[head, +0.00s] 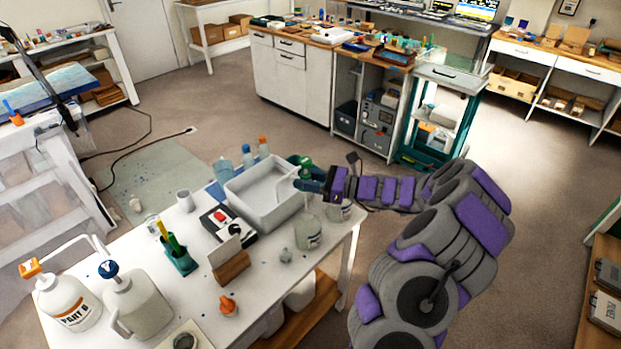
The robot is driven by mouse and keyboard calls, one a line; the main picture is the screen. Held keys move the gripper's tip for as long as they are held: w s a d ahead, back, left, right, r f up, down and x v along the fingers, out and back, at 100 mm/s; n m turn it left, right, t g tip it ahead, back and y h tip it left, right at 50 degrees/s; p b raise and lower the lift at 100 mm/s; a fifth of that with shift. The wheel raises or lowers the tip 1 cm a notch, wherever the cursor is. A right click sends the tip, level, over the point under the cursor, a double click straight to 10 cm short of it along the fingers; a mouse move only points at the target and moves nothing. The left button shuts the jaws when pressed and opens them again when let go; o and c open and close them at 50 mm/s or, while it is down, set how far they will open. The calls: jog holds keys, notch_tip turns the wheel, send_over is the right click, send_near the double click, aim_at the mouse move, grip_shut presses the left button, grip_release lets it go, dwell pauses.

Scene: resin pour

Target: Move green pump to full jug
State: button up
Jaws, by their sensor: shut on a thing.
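The green pump (306,168) shows at the tip of my gripper (312,186), above the right end of the table. My gripper is shut on it; its fingers and dark wrist hide much of the pump's lower part. I cannot tell which of the two is full, nor whether the pump's tube is inside the nearer jug's neck.
A grey tub (232,192) stands close left of the gripper.

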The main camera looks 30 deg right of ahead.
jog(key=shift+a+f+b, duration=0.15)
jog(key=shift+f+b, duration=0.4)
jog(key=shift+f, duration=0.2)
jog(key=shift+d+f, duration=0.4)
jog(key=shift+f, duration=0.2)
jog(key=shift+d+f, duration=0.35)
jog(key=shift+f, duration=0.25)
jog(key=shift+a+f+b, duration=0.15)
jog(key=shift+a+f, duration=0.15)
jog(key=shift+f, duration=0.4)
jog(key=shift+a+f+b, duration=0.15)
jog(key=shift+a+f, duration=0.15)
jog(key=shift+f, duration=0.4)
jog(key=f, duration=0.2)
jog(key=shift+d+f, duration=0.3)
jog(key=shift+d, duration=0.1)
jog(key=shift+a, duration=0.25)
jog(key=shift+d+r+p, duration=0.25)
jog(key=shift+r+p, duration=0.1)
jog(key=shift+a+f, duration=0.15)
jog(key=shift+f, duration=0.05)
jog(key=shift+f, duration=0.45)
